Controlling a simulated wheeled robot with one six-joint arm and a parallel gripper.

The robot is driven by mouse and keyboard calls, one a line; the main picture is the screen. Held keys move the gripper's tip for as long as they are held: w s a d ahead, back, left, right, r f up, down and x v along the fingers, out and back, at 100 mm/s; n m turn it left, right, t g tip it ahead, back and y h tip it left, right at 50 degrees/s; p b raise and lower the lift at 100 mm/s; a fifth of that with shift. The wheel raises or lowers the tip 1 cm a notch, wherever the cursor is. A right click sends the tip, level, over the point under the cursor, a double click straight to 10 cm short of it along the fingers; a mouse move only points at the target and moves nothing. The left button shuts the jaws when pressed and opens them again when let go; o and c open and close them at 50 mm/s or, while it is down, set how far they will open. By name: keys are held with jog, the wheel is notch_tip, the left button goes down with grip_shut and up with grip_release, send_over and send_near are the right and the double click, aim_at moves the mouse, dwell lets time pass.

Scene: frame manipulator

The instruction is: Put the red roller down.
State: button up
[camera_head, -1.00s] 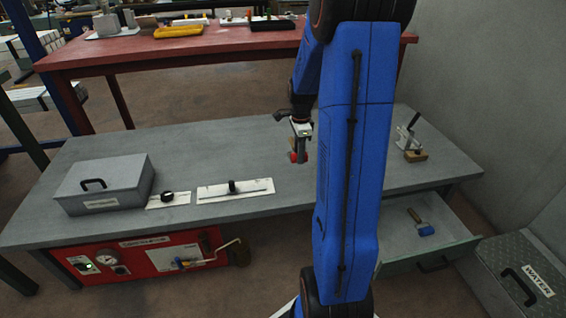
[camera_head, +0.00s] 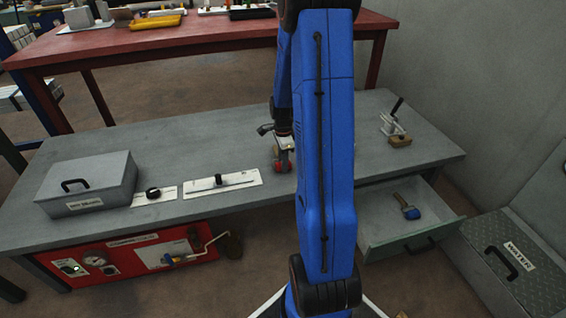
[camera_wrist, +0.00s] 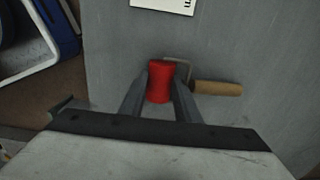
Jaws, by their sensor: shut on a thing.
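The red roller (camera_wrist: 159,82) has a red sleeve, a thin metal frame and a wooden handle (camera_wrist: 216,88) that points right in the wrist view. My gripper (camera_wrist: 159,90) is shut on the red sleeve, with one finger on each side. In the head view the red roller (camera_head: 281,164) shows small under my gripper (camera_head: 283,150), at the grey bench (camera_head: 230,140), partly hidden by my arm. I cannot tell whether it touches the bench top.
A grey box (camera_head: 88,184) and two white plates with black knobs, one of them the longer plate (camera_head: 222,184), stand left on the bench. A clamp (camera_head: 396,130) stands at the right. An open drawer (camera_head: 440,231) holds a blue brush (camera_head: 406,207). A red table (camera_head: 215,38) stands behind.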

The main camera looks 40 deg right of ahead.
jog(key=o, duration=1.1)
notch_tip(320, 180, up, 12)
jog(key=s+a+r+n+t, duration=0.1)
jog(key=s+a+r+n, duration=0.15)
jog(key=a+r, duration=0.2)
jog(key=s+a+r+n, duration=0.1)
jog(key=a+r+n, duration=0.3)
jog(key=a, duration=0.2)
jog(key=shift+s+a+r+n+t, duration=0.65)
jog(key=shift+s+a+r+n, duration=0.4)
jog(key=shift+s+a+n, duration=2.05)
jog(key=shift+s+a+r+n+t, duration=0.6)
jog(key=shift+s+a+r+n, duration=0.4)
jog(key=shift+s+a+n, duration=2.05)
jog(key=shift+s+a+r+n+t, duration=0.65)
jog(key=shift+s+a+r+n, duration=0.4)
jog(key=shift+s+a+n, duration=2)
